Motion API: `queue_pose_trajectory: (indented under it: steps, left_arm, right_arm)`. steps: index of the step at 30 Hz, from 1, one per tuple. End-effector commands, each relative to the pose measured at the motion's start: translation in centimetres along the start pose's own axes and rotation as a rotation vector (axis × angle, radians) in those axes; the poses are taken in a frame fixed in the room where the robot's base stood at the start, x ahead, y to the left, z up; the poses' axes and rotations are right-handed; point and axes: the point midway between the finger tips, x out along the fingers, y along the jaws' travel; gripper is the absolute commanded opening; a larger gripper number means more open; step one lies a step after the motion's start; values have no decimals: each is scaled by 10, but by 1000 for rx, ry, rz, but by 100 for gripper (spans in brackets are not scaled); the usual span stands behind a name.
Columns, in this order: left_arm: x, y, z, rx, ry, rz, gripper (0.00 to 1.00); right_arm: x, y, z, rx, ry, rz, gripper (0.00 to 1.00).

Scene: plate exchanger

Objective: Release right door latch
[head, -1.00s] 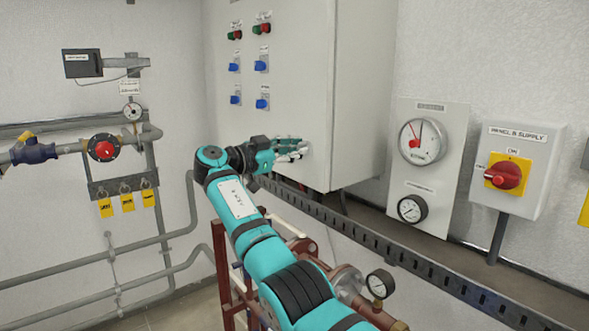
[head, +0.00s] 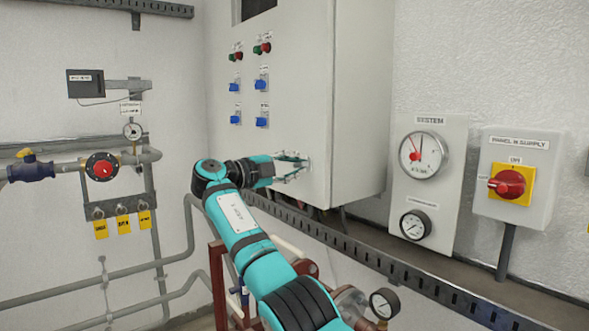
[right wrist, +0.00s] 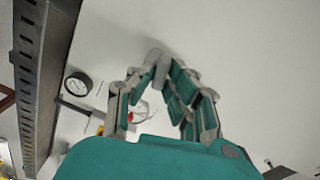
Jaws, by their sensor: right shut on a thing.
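The grey cabinet (head: 300,100) hangs on the wall with its door face toward me. My right gripper (head: 302,165) is at the lower right part of that door, close to its right edge. In the right wrist view, the gripper's fingers (right wrist: 158,72) close around a small grey latch piece (right wrist: 156,60) against the pale door. The fingers hide most of the latch. The door looks closed. My left gripper is in neither view.
Blue switches (head: 261,86) and red and green buttons sit on the door above my gripper. A dark slotted rail (head: 350,251) runs below the cabinet. A gauge panel (head: 427,185) and a supply box with a red rotary switch (head: 507,184) are to the right.

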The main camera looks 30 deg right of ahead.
Motion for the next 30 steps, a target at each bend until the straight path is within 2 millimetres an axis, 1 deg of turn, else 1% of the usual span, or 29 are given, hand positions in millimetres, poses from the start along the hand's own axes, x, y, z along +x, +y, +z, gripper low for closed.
queue_pose_trajectory:
  steps: [6,12,18,30]
  left_arm:
    - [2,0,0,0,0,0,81]
    - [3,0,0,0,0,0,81]
    - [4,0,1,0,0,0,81]
    - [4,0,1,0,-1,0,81]
  right_arm:
    - [0,1,0,151,1,1,0]
    - [0,2,0,240,1,2,0]
    - [0,2,0,282,1,2,0]
    - [0,3,0,294,1,4,0]
